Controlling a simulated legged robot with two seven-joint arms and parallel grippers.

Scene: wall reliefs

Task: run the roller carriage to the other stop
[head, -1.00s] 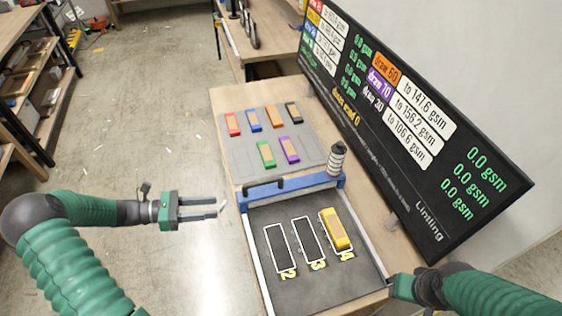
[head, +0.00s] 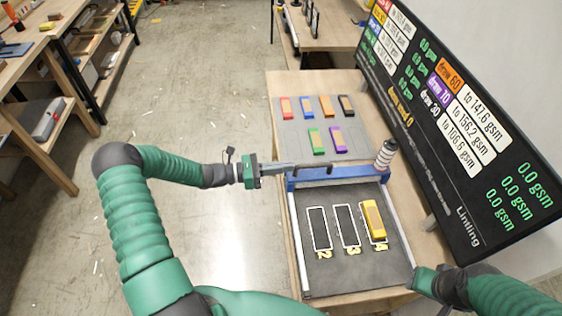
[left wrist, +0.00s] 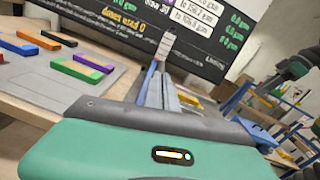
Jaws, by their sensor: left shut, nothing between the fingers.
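The roller carriage is a blue bar (head: 345,171) lying across the far end of a dark bed (head: 350,262) with pale side rails. A white ringed cylinder (head: 384,154) stands at its right end, and it also shows in the left wrist view (left wrist: 166,45). Dark parts stand on the bar near its left end. My left gripper (head: 292,166) is shut and empty, its fingers level at the bar's left end; I cannot tell whether they touch it. My right gripper (head: 424,281) is at the bed's near right corner; its fingers are not clear.
A yellow block (head: 373,218) sits in the rightmost of the outlined slots on the bed. Several coloured blocks lie on a grey mat (head: 297,140) behind the bar. A black board (head: 450,120) stands along the right side. Open floor lies left of the table.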

